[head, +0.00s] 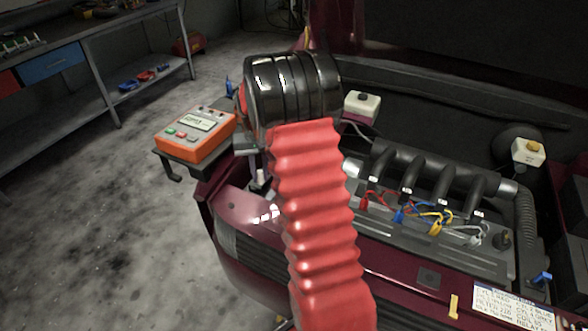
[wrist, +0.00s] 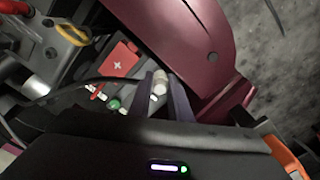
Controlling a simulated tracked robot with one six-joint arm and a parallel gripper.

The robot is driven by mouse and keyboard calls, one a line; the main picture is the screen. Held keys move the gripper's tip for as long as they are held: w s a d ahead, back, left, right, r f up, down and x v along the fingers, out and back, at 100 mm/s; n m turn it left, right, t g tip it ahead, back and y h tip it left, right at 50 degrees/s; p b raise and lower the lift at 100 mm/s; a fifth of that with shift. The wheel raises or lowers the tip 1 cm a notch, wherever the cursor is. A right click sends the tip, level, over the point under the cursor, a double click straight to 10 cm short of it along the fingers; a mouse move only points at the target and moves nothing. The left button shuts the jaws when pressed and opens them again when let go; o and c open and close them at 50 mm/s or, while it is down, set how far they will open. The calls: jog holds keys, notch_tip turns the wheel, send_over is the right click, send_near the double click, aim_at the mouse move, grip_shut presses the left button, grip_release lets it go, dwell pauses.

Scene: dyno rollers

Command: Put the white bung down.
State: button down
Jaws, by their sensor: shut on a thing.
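The white bung (wrist: 159,82) is small and pale, in the middle of the wrist view. My gripper (wrist: 163,88) has its two dark fingers on either side of the bung and is shut on it. A grey surface with a red block and a green round piece lies just beyond the fingers; I cannot tell whether the bung touches it. In the head view my arm hides most of the gripper. A small white piece shows left of the arm there, and I cannot tell if it is the bung.
The dark red car body (head: 240,215) surrounds the engine bay. An orange tester (head: 195,137) sits on a stand at left. The red block (wrist: 122,60) bears a white cross, near the green piece (wrist: 113,104). Coloured leads (head: 400,214) cross the engine at right.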

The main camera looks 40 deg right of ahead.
jog(key=a+r+n, duration=0.2)
jog(key=a+n, duration=0.1)
jog(key=a, duration=0.9)
jog(key=a+r+n, duration=0.1)
jog(key=a+n, duration=0.2)
jog(key=a, duration=0.8)
jog(key=shift+a+r, duration=0.35)
jog(key=shift+a, duration=0.05)
jog(key=shift+d, duration=0.1)
